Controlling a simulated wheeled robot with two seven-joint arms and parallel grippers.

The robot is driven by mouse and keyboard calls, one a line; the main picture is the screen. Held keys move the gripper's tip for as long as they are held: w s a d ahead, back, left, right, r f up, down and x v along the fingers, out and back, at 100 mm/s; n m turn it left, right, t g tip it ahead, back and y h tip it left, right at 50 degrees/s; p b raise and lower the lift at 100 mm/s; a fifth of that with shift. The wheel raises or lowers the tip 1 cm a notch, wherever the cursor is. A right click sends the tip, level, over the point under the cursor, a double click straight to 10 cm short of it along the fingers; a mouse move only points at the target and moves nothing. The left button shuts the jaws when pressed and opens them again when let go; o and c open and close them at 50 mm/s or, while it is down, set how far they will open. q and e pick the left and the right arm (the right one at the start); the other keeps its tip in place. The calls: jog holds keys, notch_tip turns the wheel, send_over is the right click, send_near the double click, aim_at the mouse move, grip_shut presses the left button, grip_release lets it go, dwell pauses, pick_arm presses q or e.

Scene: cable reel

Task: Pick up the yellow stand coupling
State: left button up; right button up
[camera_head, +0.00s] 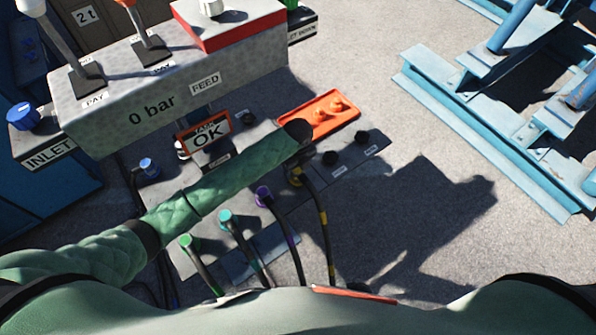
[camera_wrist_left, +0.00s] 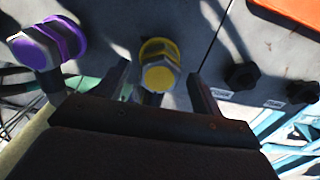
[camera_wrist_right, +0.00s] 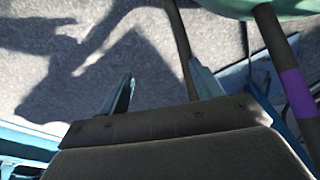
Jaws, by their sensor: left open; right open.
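The yellow stand coupling (camera_wrist_left: 160,65) sits on the grey panel, its round yellow end facing the camera in the left wrist view. My left gripper (camera_wrist_left: 158,76) is open, with one finger on each side of the coupling in that view and nothing held. I cannot tell whether they touch. In the head view the coupling (camera_head: 294,179) shows just below the dark end of my left arm, with a yellow-banded hose running down from it; the fingers are hidden. My right gripper (camera_wrist_right: 160,88) is open and empty over the ground in the right wrist view.
A purple coupling (camera_wrist_left: 62,38) stands left of the yellow one. Teal (camera_head: 225,217) and green (camera_head: 186,241) couplings are further left. Two black knobs (camera_head: 330,158) and an orange tray (camera_head: 320,112) are at the right. A hose (camera_wrist_right: 180,45) runs close by my right gripper.

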pick_arm(q)
jog(key=shift+f+p, duration=0.4)
jog(key=shift+f, duration=1)
pick_arm(e)
jog(key=shift+s+d+f, duration=0.3)
jog(key=shift+f, duration=0.25)
jog(key=shift+s+d+f, duration=0.25)
jog(key=shift+f, duration=0.3)
pick_arm(q)
jog(key=shift+c, duration=0.2)
jog(key=c, duration=1.1)
jog(key=shift+c, duration=0.2)
pick_arm(e)
jog(key=shift+d, duration=0.1)
pick_arm(q)
jog(key=shift+r, duration=0.15)
